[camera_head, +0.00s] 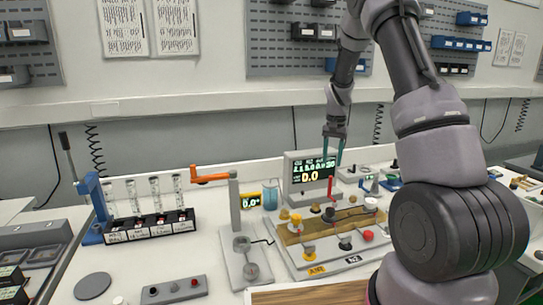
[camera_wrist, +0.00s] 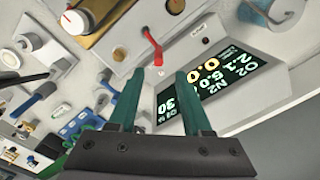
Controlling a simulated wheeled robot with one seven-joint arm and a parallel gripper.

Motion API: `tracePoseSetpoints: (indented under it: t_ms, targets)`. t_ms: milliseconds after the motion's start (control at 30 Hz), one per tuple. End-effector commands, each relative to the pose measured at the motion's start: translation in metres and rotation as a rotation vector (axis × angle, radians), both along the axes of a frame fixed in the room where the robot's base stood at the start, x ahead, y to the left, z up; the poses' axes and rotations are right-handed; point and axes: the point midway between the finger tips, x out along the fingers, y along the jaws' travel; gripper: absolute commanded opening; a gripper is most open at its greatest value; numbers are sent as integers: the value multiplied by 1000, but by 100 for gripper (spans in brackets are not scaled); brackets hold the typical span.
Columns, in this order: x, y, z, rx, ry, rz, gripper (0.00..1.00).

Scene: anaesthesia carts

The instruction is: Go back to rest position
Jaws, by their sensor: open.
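My gripper (camera_head: 333,150) hangs at the end of my raised arm, over the bench in front of the monitor (camera_head: 307,172). Its two green fingers are apart, with nothing between them, and they also fill the middle of the wrist view (camera_wrist: 158,88). The monitor's lit screen shows in the wrist view (camera_wrist: 210,88), just right of the fingers. A small red lever (camera_head: 330,186) stands below the fingertips in the head view. In the wrist view this red lever (camera_wrist: 154,48) lies just beyond the gap between them. I cannot tell whether the fingers touch anything.
A board with coloured knobs (camera_head: 318,262) lies in front of the monitor. Bins hang on the back wall panel (camera_head: 290,62).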

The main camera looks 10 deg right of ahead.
Motion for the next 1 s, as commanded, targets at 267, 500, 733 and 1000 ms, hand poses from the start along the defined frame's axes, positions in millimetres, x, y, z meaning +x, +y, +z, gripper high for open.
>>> tracePoseSetpoints:
  t_ms: [267, 500, 733, 1000]
  targets:
    - [-50, 23, 114, 56, -149, 29, 49]
    - [-125, 45, 198, 96, -292, 76, 49]
    - [-208, 64, 248, 114, -432, 128, 49]
    - [-293, 79, 266, 113, -572, 184, 49]
